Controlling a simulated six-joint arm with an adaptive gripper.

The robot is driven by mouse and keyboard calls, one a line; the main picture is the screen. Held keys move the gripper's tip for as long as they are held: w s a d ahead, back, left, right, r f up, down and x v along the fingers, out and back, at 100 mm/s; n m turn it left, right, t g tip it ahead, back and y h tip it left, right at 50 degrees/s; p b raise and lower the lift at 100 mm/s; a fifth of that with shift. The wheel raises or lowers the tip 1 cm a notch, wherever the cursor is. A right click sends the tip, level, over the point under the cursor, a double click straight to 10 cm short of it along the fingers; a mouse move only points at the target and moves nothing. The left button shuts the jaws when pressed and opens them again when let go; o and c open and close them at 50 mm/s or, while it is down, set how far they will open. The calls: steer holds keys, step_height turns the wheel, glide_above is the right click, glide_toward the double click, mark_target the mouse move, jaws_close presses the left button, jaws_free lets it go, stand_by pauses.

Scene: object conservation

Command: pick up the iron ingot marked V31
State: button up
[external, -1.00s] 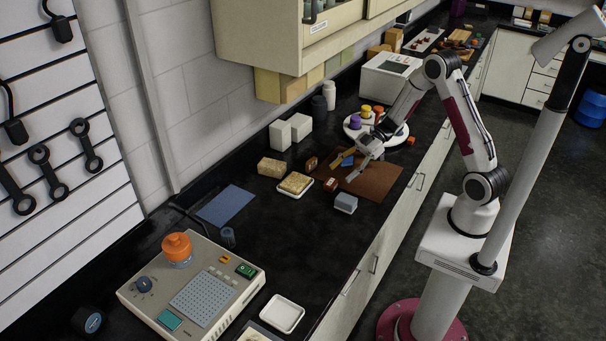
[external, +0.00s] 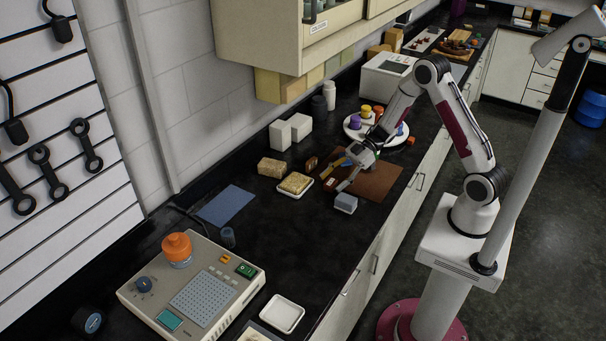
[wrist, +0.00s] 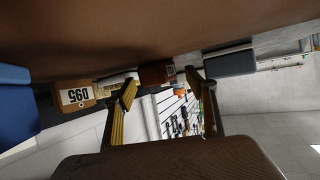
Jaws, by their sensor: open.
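A grey-blue block (external: 346,204) lies at the near edge of the brown mat (external: 379,184); it looks like the iron ingot, but no V31 mark is legible. It also shows in the wrist view (wrist: 230,62), right of the fingers. My gripper (external: 338,175) is low over the mat, fingers spread and empty, pointing left. In the wrist view my gripper (wrist: 165,85) has a small red-brown block (wrist: 156,75) in line beyond the gap between its fingertips. The grey block is beside the nearer finger, not between the fingers.
A block labelled 095 (wrist: 76,96) and a blue block (wrist: 16,102) are left in the wrist view. A tray with a tan block (external: 296,184) stands left of the mat. A round white turntable (external: 353,130) with coloured pieces is behind.

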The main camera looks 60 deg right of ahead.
mark_target(334, 180)
stand_by(0.3)
jaws_close()
steer(key=shift+r, duration=0.15)
step_height(334, 180, up, 10)
stand_by(1.0)
stand_by(0.5)
